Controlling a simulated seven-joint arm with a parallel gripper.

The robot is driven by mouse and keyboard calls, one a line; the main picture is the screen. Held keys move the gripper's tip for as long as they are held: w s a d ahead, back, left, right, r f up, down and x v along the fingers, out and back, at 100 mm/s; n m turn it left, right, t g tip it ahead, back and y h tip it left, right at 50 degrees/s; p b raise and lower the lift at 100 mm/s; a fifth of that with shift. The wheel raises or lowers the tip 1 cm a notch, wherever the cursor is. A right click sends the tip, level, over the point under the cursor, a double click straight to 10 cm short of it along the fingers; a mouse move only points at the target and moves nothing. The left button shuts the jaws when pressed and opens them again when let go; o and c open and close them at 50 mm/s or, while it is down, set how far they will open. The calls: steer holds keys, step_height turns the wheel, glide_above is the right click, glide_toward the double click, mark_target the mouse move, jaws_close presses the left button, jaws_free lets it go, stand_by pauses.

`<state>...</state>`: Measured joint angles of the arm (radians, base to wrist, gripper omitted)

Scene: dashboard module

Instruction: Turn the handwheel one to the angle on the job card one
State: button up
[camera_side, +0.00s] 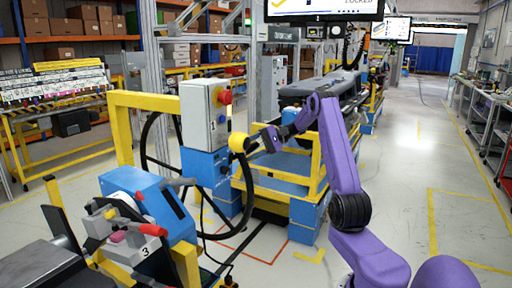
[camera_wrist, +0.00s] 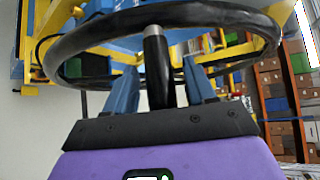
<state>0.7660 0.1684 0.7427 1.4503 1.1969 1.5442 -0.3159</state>
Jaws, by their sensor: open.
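The black handwheel fills the upper part of the wrist view, its rim (camera_wrist: 72,50) running across in front of my gripper (camera_wrist: 160,68). A black handle (camera_wrist: 158,78) with a silver collar stands out from the rim toward me. My two blue fingers are open, one on each side of this handle, with gaps visible. In the side view a large dark wheel rim (camera_side: 147,140) shows partly behind a grey box, and my gripper (camera_side: 254,142) is to its right, by a yellow round part (camera_side: 238,143). I cannot make out a job card or its angle.
The grey control box (camera_side: 205,115) with a red button stands close left of my gripper. Yellow rails and a blue fixture (camera_side: 270,165) lie behind. A blue module with clamps (camera_side: 150,205) stands front left. The floor aisle at right is clear.

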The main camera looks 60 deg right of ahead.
steer(key=v, duration=1.7)
steer(key=shift+s, duration=0.15)
steer(key=shift+d+r, duration=0.1)
